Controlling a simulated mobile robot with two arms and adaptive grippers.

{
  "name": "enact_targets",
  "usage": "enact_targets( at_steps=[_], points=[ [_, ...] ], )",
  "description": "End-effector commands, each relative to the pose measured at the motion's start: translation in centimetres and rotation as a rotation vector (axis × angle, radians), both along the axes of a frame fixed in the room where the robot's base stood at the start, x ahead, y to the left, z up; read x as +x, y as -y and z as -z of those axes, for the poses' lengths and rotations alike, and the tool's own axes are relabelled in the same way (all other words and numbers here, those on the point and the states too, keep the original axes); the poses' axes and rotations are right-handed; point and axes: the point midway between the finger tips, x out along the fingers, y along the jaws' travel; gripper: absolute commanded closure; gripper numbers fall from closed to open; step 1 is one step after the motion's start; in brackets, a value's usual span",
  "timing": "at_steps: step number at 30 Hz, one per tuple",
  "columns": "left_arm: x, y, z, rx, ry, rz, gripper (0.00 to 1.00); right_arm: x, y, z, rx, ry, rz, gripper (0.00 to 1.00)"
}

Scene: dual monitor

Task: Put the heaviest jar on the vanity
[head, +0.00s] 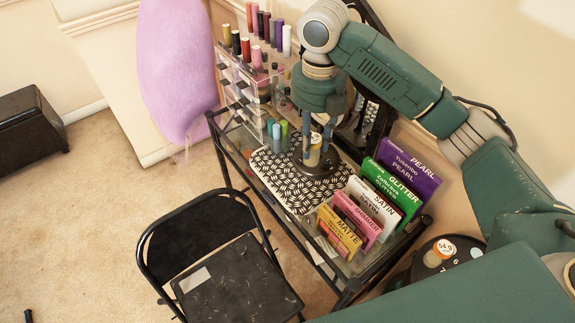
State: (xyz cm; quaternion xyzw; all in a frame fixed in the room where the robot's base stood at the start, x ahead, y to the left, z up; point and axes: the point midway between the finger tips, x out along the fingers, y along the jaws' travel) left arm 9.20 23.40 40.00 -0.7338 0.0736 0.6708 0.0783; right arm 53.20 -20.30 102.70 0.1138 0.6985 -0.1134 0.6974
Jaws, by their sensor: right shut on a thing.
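The vanity (226,150) is a glass-topped table with a black frame against the wall. My right gripper (316,147) points down over its middle, with its fingers shut on a small amber jar (314,157) with a white label on top. The jar is at a round dark base on the patterned mat; I cannot tell whether it rests there. Another amber jar (434,258) stands on a round black surface (462,250) at the lower right. An orange-and-white label there reads 54.9. My left gripper is not in view.
Colour boxes (378,196) stand right of the jar. Several small bottles (276,132) and a clear drawer organiser (236,88) with lipsticks stand left of it. A dark-framed mirror is partly hidden behind my arm. A black folding chair (232,275) stands in front.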

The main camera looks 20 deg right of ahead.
Motion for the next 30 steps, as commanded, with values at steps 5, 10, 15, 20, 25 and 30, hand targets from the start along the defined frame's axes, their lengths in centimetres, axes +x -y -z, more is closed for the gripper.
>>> enact_targets(
  at_steps=[5,10,15,20,25,30],
  points=[
    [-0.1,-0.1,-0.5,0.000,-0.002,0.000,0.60,-0.2,0.1,2.8,-0.003,-0.008,0.000,0.96],
    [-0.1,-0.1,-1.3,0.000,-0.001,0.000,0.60,-0.2,0.1,7.3,-0.002,-0.007,0.001,0.96],
    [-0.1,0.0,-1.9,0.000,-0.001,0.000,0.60,-0.3,0.0,11.8,-0.002,-0.006,0.000,0.96],
    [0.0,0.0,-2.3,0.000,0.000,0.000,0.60,-0.2,0.0,14.6,-0.001,-0.003,0.000,0.96],
    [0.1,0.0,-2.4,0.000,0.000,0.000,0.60,-0.1,0.0,16.0,-0.001,-0.003,0.000,0.96],
    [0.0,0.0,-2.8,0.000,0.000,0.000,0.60,-0.2,0.0,18.6,-0.001,-0.003,0.001,0.96]
  ],
)
